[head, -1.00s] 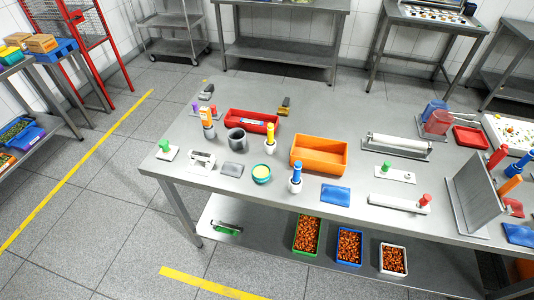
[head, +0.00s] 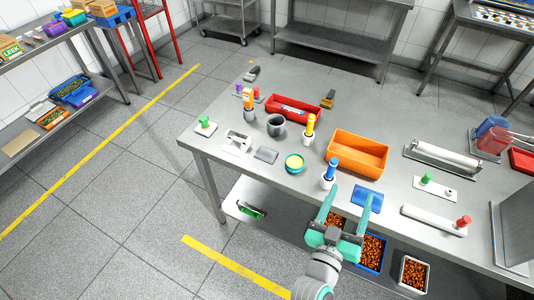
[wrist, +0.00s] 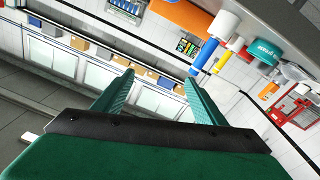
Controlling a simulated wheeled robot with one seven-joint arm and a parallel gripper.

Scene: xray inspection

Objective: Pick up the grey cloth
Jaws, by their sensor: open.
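The grey cloth (head: 266,155) is a small, dark grey folded pad lying flat on the steel table (head: 232,172). In the head view it lies between the white hand tool with a grey frame and the teal bowl, near the table's front edge. My gripper (head: 347,200) is open and empty, with teal fingers pointing up at the table's front edge near the blue cloth. It is to the right of the grey cloth and apart from it. In the wrist view the open fingers (wrist: 155,90) show nothing between them, and I cannot make out the grey cloth there.
A blue cloth (head: 367,199) and an orange bin (head: 357,154) lie to the right. Bins of brown pieces sit on the lower shelf.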

